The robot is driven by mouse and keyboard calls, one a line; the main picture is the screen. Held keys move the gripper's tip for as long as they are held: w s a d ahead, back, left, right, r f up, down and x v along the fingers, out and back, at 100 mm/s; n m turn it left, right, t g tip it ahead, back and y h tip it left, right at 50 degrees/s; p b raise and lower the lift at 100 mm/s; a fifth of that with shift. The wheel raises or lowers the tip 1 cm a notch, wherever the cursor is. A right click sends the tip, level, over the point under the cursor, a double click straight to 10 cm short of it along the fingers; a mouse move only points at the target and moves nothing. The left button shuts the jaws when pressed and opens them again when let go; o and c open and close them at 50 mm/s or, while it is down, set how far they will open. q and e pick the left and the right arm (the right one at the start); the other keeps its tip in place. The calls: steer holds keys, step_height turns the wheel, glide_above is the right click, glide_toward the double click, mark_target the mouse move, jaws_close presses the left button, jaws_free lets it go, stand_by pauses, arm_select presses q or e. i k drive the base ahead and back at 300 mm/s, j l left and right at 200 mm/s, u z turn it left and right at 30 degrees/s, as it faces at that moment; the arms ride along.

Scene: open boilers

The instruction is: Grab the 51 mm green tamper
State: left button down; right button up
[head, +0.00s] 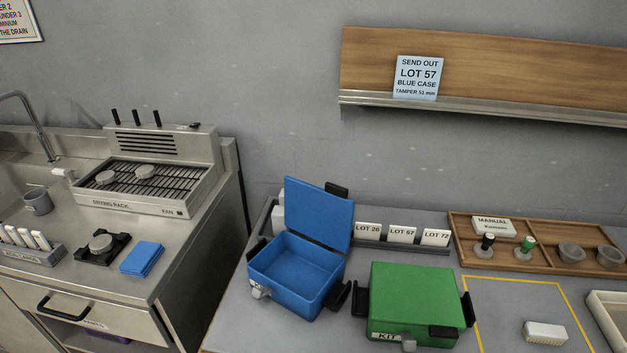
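A tamper with a green handle and a pale metal base (524,248) stands upright in the wooden tray at the right. I see no size marking on it. A similar tamper with a black handle (486,245) stands just to its left in the same tray. The wooden tray (457,232) lies at the back of the grey worktop against the wall. Neither of my grippers shows in the head view.
A blue case (298,276) stands open and looks empty; a shut green case (416,297) is beside it. Lot cards (402,234) stand behind. A white box marked MANUAL (493,226) and grey cups (571,252) share the tray. A shelf sign (418,78) reads LOT 57, blue case, tamper 51 mm.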

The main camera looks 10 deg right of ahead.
mark_target(522, 253)
steer(key=z, duration=1.6)
steer(key=l, duration=0.15)
steer(key=i+u, duration=0.05)
